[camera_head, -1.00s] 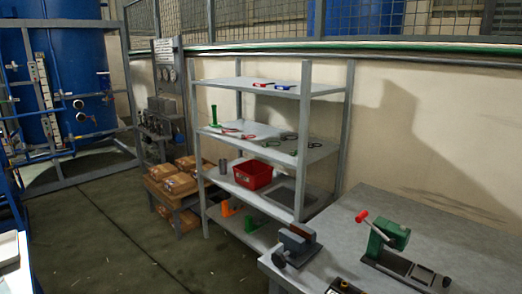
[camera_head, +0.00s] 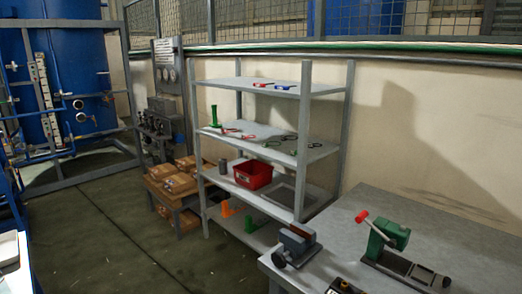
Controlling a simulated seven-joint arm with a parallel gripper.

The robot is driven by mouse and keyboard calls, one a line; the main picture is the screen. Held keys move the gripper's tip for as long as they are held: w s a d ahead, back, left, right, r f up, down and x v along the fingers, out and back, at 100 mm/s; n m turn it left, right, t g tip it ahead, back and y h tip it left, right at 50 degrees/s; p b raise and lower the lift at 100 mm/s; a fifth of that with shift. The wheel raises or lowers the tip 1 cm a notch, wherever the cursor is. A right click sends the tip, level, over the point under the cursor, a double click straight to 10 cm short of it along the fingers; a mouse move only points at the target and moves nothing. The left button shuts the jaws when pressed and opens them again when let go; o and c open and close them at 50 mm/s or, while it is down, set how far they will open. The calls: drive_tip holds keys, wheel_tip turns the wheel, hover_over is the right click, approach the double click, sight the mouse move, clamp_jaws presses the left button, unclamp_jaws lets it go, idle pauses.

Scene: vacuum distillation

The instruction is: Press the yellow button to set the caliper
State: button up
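No yellow button can be made out in the head view. I cannot pick out a caliper with certainty either. A small dark device (camera_head: 343,287) with a yellowish patch is cut off by the bottom edge, at the front of the grey table (camera_head: 455,228); I cannot tell what it is. My gripper is not in view. A large dark shadow falls on the wall at the right.
A grey vise (camera_head: 297,245) and a green press with a red-knobbed lever (camera_head: 390,236) stand on the table. Behind is a metal shelf (camera_head: 318,152) with small tools and a red bin (camera_head: 253,175). Boxes (camera_head: 172,180) sit left of it. The floor at left is clear.

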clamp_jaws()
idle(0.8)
